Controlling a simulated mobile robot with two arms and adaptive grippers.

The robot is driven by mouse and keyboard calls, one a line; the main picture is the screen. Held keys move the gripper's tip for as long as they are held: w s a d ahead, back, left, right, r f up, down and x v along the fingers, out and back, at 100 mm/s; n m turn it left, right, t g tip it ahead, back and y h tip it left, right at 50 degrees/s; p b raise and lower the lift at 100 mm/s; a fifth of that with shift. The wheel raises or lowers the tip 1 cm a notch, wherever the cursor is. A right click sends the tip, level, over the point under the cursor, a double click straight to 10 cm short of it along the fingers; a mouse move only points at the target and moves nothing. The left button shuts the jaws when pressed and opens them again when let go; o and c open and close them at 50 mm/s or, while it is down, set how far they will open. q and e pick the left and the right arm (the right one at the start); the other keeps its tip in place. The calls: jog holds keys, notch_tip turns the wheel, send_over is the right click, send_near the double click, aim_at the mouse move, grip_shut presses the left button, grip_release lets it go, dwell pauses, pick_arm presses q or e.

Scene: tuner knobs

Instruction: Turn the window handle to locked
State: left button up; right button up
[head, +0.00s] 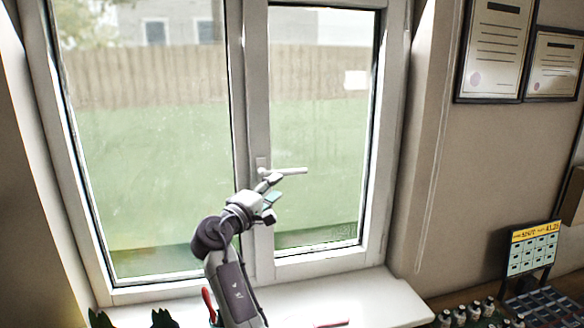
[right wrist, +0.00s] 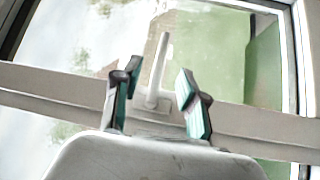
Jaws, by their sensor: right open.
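The white window handle (head: 288,171) sits on the middle frame post of the window, and its lever points to the right, about level. In the right wrist view the handle (right wrist: 160,58) stands between the two fingers, apart from both as far as I can tell. My right gripper (head: 273,190) is open just below and in front of the handle's pivot end. Its teal-lined fingers also show in the right wrist view (right wrist: 158,80), spread on either side of the lever. My left gripper is not in view.
The window sill (head: 375,302) runs below, with a red item (head: 331,323) at its front edge. Dark green leaves (head: 163,319) stand at lower left. A sign (head: 534,248) and small bottles (head: 459,315) are at lower right. Framed certificates (head: 494,50) hang on the right wall.

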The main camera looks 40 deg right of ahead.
aim_at(291, 174)
jog(key=p+x, duration=0.1)
jog(key=x, duration=0.3)
jog(key=p+x, duration=0.2)
jog(key=x, duration=0.3)
jog(key=shift+w+d, duration=0.25)
jog(key=shift+w, duration=0.05)
jog(key=shift+d+p, duration=0.25)
jog(key=shift+p, duration=0.1)
jog(key=shift+w+d+f, duration=0.1)
jog(key=shift+w+d, duration=0.05)
jog(key=c, duration=0.8)
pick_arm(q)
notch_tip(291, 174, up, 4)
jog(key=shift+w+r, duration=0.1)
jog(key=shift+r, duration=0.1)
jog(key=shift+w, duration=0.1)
